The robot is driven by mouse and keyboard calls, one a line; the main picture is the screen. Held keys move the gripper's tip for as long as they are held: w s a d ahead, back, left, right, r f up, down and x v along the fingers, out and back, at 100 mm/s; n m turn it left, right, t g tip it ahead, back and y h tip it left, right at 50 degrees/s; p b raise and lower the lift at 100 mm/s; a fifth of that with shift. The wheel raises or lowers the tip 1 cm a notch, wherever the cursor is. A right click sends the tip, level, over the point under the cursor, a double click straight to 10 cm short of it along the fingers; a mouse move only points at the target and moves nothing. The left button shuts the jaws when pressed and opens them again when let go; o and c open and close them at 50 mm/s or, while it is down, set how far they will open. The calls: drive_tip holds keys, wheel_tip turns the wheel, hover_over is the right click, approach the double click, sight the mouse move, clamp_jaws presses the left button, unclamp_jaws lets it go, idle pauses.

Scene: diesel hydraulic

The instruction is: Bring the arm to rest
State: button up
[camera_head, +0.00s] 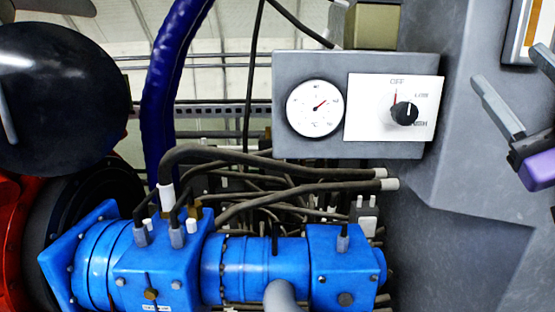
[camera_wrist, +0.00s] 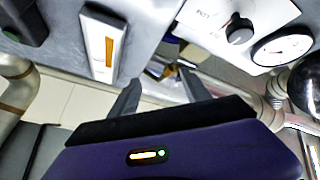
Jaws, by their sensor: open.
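My gripper (camera_head: 509,66) shows at the right edge of the head view, its two grey fingers apart and its purple body partly cut off by the frame. Nothing is between the fingers. It appears in front of the grey wall, to the right of the panel, and I see no contact. In the wrist view my gripper (camera_wrist: 159,76) also has its fingers spread and empty. The rest of my arm is out of the head view.
A grey panel (camera_head: 350,62) carries a round gauge (camera_head: 315,108) and a black knob (camera_head: 404,113) near OFF. Blue hydraulic pumps (camera_head: 250,267) and black hoses (camera_head: 230,160) fill the lower middle. A framed sight strip (camera_wrist: 103,45) is near my fingers in the wrist view.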

drive_tip(key=s+f+m+g+h+p, duration=0.1)
drive_tip(key=s+f+m+h, duration=0.3)
drive_tip(key=f, duration=0.5)
drive_tip(key=s+f+m+g+h, duration=0.1)
drive_tip(key=s+f+m+h, duration=0.2)
drive_tip(key=f+m, duration=0.45)
drive_tip(key=s+f+m+g+h+p, duration=0.1)
drive_tip(key=s+f+m+h, duration=0.25)
drive_tip(key=f, duration=0.75)
drive_tip(key=s+a+f+n+g+y, duration=0.2)
drive_tip(key=s+a+f+g+y, duration=0.1)
drive_tip(key=s+f, duration=0.6)
drive_tip(key=s+a+f+n+g+y+p, duration=0.1)
drive_tip(key=s+a+f, duration=0.5)
drive_tip(key=s, duration=0.9)
wheel_tip(320, 180, down, 3)
drive_tip(key=n+g+y, duration=0.1)
drive_tip(key=g+y, duration=0.1)
drive_tip(key=g, duration=0.1)
drive_tip(key=shift+f, duration=0.2)
